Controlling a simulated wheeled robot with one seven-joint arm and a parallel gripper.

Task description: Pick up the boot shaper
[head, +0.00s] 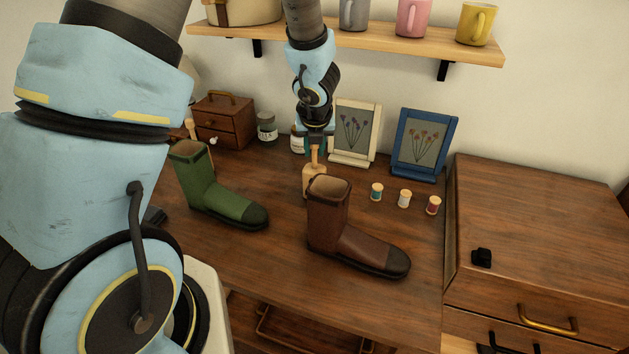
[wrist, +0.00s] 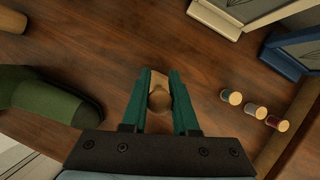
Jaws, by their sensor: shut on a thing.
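The boot shaper, a pale wooden block with a slim handle (head: 314,180), is upright just behind the brown boot (head: 330,220), which hides part of its lower end. My gripper (head: 315,148) points down from above and is shut on the shaper's handle. In the wrist view the shaper (wrist: 159,98) shows its rounded knob between the two green fingers. Whether its base touches the desk I cannot tell.
A green boot (head: 215,195) stands left, with a pale wooden peg (head: 191,129) by its top. Three thread spools (head: 404,198) stand right of the shaper. A cream frame (head: 354,132) and a blue frame (head: 424,145) stand behind. A shelf (head: 350,42) with mugs hangs above.

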